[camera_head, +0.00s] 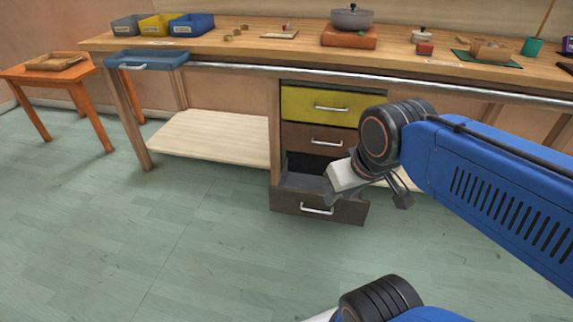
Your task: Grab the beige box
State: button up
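A tan, beige-looking box (490,49) sits on a green mat (463,57) on the right part of the workbench top. My gripper (367,199) is low in front of the bench, by the open bottom drawer, well below and left of that box. Its dark fingers look spread apart. A pale block-like part (346,176) shows beside the left finger; I cannot tell whether it belongs to my arm. The drawer's inside is partly hidden behind my gripper.
The dark bottom drawer (317,207) stands pulled out. The yellow drawer (318,106) is above it. A pot (352,17) on a red-brown block (348,37), a red box (424,48) and a green cup (531,46) stand on the bench. Open floor lies left.

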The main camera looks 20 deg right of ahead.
aim_at(479, 50)
jog(key=z, duration=1.65)
jog(key=i+l+u, duration=0.35)
jog(key=i+l, duration=0.1)
jog(key=i, duration=0.05)
